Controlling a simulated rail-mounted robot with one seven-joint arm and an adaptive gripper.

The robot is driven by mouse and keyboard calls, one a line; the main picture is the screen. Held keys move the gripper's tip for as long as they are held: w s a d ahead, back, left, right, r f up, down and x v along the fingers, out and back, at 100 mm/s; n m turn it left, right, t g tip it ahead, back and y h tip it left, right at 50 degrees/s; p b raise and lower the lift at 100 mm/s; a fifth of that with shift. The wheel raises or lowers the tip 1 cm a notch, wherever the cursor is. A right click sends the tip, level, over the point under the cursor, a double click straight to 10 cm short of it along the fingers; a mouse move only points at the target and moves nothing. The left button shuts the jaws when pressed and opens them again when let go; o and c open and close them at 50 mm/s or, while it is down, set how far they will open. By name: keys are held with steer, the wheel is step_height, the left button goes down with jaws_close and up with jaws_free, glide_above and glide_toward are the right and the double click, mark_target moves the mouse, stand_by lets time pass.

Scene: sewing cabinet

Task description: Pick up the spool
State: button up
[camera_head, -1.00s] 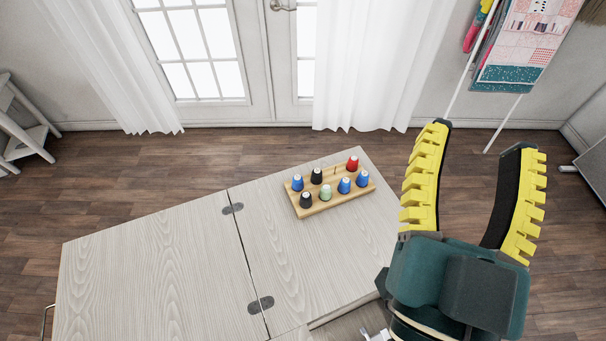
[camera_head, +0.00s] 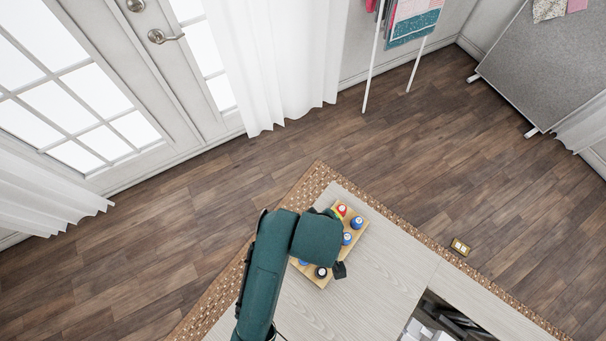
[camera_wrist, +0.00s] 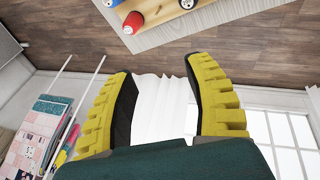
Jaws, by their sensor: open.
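A wooden rack (camera_head: 325,283) of thread spools sits on the pale cabinet top. In the head view a red spool (camera_head: 340,211), a blue spool (camera_head: 356,222), another blue spool (camera_head: 346,238) and a black spool (camera_head: 321,272) show around my arm, which hides the rack's middle. My gripper (camera_wrist: 162,68) is open, with nothing between its yellow fingers in the wrist view. In the head view my arm hides the fingers.
The pale cabinet top (camera_head: 375,265) is bare right of the rack. An open compartment (camera_head: 445,318) with grey and dark items lies at the lower right. Curtained doors and a fabric rack stand beyond.

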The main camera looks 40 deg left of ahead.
steer(key=s+d+f+n+g+h+p, duration=0.1)
steer(key=s+f+n+g, duration=0.3)
steer(key=s, duration=0.4)
steer(key=shift+m, duration=0.3)
steer(key=f+b, duration=0.1)
steer(key=f, duration=0.4)
steer(key=f+b, duration=0.1)
steer(key=f, duration=0.4)
steer(key=f+b, duration=0.1)
steer(key=f, duration=0.4)
steer(key=shift+w+a+f, duration=0.1)
steer(key=shift+w+a, duration=0.15)
steer(key=shift+w, duration=0.05)
steer(key=c, duration=0.7)
